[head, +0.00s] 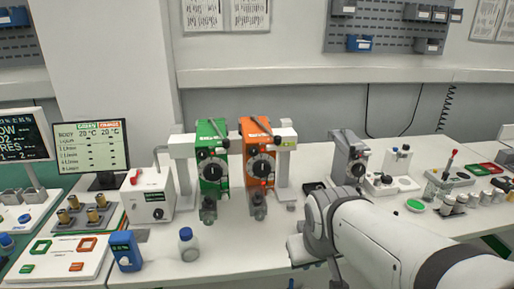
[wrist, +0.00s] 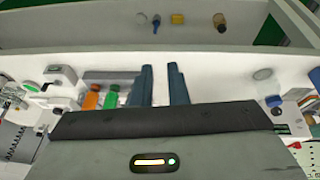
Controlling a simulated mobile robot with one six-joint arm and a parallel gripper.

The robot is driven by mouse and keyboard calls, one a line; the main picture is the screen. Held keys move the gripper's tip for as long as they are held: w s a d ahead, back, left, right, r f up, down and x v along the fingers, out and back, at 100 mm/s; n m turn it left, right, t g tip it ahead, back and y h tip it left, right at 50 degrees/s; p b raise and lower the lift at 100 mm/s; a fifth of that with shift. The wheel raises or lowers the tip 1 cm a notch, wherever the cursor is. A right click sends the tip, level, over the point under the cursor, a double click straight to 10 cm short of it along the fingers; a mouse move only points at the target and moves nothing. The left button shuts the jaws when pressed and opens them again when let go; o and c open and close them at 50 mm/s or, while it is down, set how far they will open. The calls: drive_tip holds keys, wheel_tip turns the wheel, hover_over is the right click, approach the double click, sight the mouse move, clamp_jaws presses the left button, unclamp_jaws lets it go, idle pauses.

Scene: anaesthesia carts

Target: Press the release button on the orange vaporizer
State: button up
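The orange vaporizer (head: 257,150) stands upright on the white bench in the head view, right of the green vaporizer (head: 212,155). It has a black round dial and a small red spot (head: 264,183) low on its front; I cannot tell whether that spot is the release button. In the wrist view, small orange (wrist: 91,100) and green (wrist: 112,97) shapes show left of my fingers, probably the two vaporizers. My gripper (wrist: 160,66) has two dark fingers with a clear, empty gap between them. It is apart from the orange vaporizer. The fingers are not visible in the head view.
A grey vaporizer-like unit (head: 348,158) stands to the right, behind my arm. A white box (head: 147,195) and a monitor (head: 92,147) stand to the left. A small bottle (head: 188,245) and a blue device (head: 125,251) are at the front. Bench in front of the orange vaporizer is mostly clear.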

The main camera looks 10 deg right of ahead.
drive_tip(key=w+d+t, duration=0.1)
drive_tip(key=w, duration=0.1)
drive_tip(key=w+d+r+n+h, duration=0.1)
drive_tip(key=w, duration=0.1)
drive_tip(key=w+d+t, duration=0.1)
drive_tip(key=w+d, duration=0.1)
drive_tip(key=shift+d+r+n+t, duration=0.1)
drive_tip(key=shift+r+n+t, duration=0.15)
drive_tip(key=shift+n+t, duration=0.05)
clamp_jaws()
drive_tip(key=w+d+r+n+t+y+b, duration=0.1)
drive_tip(key=w+d+r+n+t+y, duration=0.1)
drive_tip(key=w+r+n+t, duration=0.4)
drive_tip(key=w+d+r+n+t+y+b, duration=0.1)
drive_tip(key=w+d+r+n+t+y, duration=0.25)
drive_tip(key=w+n, duration=0.5)
drive_tip(key=s+a+n+g+y, duration=0.3)
drive_tip(key=s+a+n+y, duration=0.1)
drive_tip(key=n+y, duration=0.5)
drive_tip(key=shift+s+f+n+b, duration=0.4)
drive_tip(key=shift+s+n+b, duration=0.05)
drive_tip(key=shift+s+n, duration=0.4)
